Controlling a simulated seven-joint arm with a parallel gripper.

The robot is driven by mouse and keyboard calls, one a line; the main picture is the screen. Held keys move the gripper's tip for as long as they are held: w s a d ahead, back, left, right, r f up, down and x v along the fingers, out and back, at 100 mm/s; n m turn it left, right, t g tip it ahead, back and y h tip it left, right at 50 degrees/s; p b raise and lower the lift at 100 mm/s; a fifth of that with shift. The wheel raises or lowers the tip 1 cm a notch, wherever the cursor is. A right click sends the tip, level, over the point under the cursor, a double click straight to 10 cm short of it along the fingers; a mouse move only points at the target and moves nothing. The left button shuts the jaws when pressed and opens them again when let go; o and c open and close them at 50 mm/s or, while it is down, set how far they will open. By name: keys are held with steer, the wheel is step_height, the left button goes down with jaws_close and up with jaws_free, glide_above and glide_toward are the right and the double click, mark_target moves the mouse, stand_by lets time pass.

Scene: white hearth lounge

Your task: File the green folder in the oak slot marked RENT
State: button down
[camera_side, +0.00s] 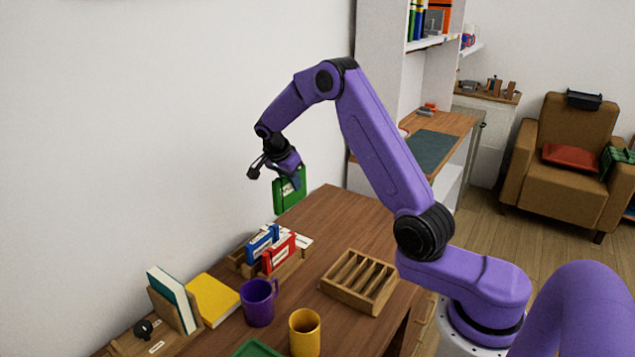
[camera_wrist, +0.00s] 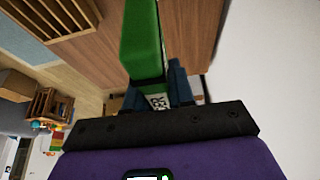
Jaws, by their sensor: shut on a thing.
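The green folder (camera_side: 290,192) hangs from my gripper (camera_side: 284,170) above the back of the wooden table, near the white wall. In the wrist view the green folder (camera_wrist: 141,40) stands out between the dark fingers of my gripper (camera_wrist: 163,88), which is shut on it. A wooden rack with slots (camera_side: 359,280) sits on the table to the right, its slots looking empty. A second wooden holder (camera_side: 290,268) holds a blue folder (camera_side: 262,243) and a red folder (camera_side: 279,254). I cannot read any slot marking, RENT included.
A purple mug (camera_side: 258,302) and a yellow cup (camera_side: 305,332) stand in front of the holders. A yellow book (camera_side: 213,299) and a book stand (camera_side: 174,309) are at the left. The table's far end (camera_side: 340,208) is clear.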

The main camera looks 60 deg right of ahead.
steer(key=w+a+f, duration=0.5)
steer(key=w+a, duration=0.3)
steer(key=w, duration=0.2)
steer(key=shift+w+a, duration=0.15)
steer(key=shift+a, duration=0.15)
step_height(320, 180, down, 8)
stand_by(0.7)
steer(key=shift+f, duration=2.1)
steer(key=c, duration=0.9)
jaws_free()
